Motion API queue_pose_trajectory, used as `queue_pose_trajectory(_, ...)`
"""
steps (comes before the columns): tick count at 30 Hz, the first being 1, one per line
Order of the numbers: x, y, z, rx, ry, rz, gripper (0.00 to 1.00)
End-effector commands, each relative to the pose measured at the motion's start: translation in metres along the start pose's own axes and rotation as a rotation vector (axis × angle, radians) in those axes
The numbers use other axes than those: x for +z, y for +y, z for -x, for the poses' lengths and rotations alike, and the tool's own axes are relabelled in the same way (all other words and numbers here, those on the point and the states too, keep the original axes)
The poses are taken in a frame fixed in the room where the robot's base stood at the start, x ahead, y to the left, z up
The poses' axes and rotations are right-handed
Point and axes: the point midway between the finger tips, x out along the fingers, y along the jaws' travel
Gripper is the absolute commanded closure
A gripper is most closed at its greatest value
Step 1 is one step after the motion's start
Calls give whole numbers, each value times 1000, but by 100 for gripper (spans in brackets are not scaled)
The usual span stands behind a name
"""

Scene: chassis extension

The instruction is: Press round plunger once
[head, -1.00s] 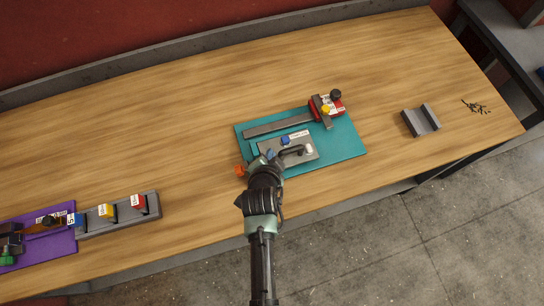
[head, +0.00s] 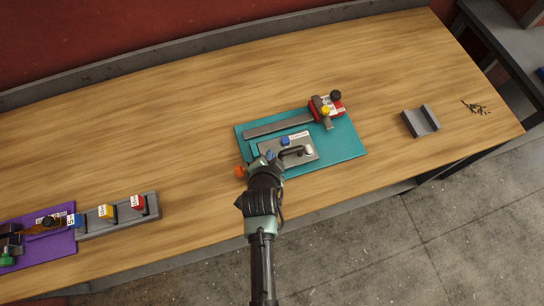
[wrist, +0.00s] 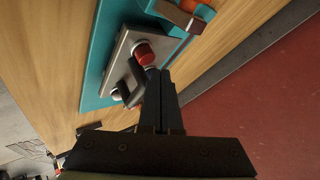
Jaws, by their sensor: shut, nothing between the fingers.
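A round red knob (wrist: 145,54), which looks like the plunger, stands on a grey metal plate (wrist: 122,60) in the wrist view. My gripper (wrist: 153,73) is shut and empty. Its fingertips are right beside the knob; I cannot tell whether they touch it. In the head view the plate (head: 304,158) lies on a teal mat (head: 348,148), and my arm (head: 264,195) reaches over its left end, partly hiding it and the gripper.
The plate also bears a black curved handle and a pale round knob (head: 309,150). An orange part (head: 240,171) sits at the mat's left edge. A red block (head: 332,105) stands at the mat's back right. A grey channel (head: 421,121) lies right. Bare wood surrounds the mat.

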Motion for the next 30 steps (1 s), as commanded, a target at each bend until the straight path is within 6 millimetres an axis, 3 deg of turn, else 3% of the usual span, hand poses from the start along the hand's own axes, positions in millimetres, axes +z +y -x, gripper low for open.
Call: queue_pose_trajectory(30, 5, 5, -6, 0, 0, 0, 100)
